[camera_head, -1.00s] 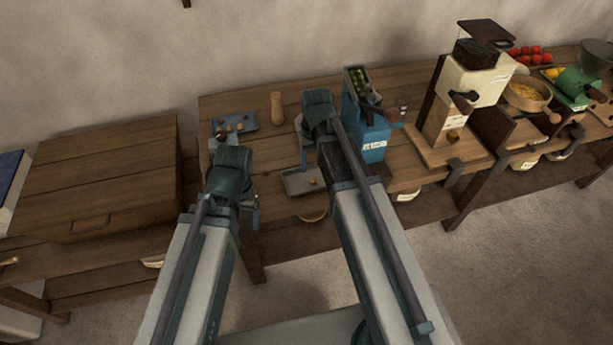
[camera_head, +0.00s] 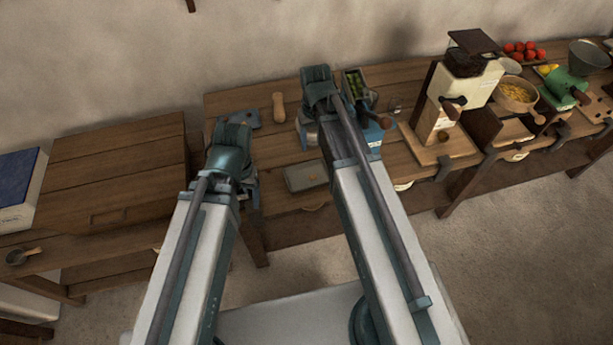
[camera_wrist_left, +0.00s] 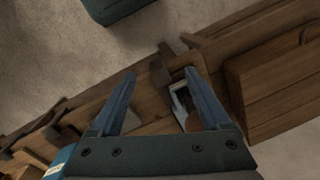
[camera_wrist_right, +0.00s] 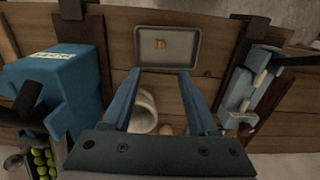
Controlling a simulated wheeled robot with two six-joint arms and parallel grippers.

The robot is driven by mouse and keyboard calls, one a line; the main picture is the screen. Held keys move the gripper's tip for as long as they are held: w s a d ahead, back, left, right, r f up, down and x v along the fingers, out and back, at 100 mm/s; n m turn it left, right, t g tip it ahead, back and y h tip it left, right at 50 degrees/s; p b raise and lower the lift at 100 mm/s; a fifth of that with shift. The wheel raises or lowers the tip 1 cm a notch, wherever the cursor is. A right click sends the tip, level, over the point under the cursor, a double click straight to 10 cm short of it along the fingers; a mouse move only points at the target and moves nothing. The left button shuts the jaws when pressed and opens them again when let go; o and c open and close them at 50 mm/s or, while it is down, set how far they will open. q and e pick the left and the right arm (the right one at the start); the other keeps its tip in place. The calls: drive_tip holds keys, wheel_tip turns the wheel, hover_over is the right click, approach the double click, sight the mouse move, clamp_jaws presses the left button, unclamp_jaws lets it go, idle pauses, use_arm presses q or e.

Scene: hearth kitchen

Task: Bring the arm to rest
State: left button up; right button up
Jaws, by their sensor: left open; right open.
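My left gripper (camera_head: 246,192) is at the left end of the long workbench (camera_head: 405,165). In the left wrist view its jaws (camera_wrist_left: 160,76) are apart with nothing held between them; a small pale tray-like thing (camera_wrist_left: 180,100) shows below, near one finger. My right gripper (camera_head: 309,128) is mostly hidden behind its own wrist in the head view. In the right wrist view its jaws (camera_wrist_right: 158,75) are apart and empty above the bench, with a pale round cup (camera_wrist_right: 145,110) below between the fingers.
A grey tray (camera_wrist_right: 192,62) with a small brown piece (camera_wrist_right: 160,44) lies on the bench. A wooden chest (camera_head: 110,175) stands left; a cream grinder (camera_head: 465,82) stands right.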

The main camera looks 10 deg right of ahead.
drive_tip(key=shift+a, duration=0.1)
drive_tip(key=s+a+n+h, duration=0.1)
drive_tip(key=s+a+n, duration=0.2)
drive_tip(key=s+a, duration=0.7)
drive_tip(key=s, duration=0.4)
drive_tip(key=shift+s+a, duration=0.15)
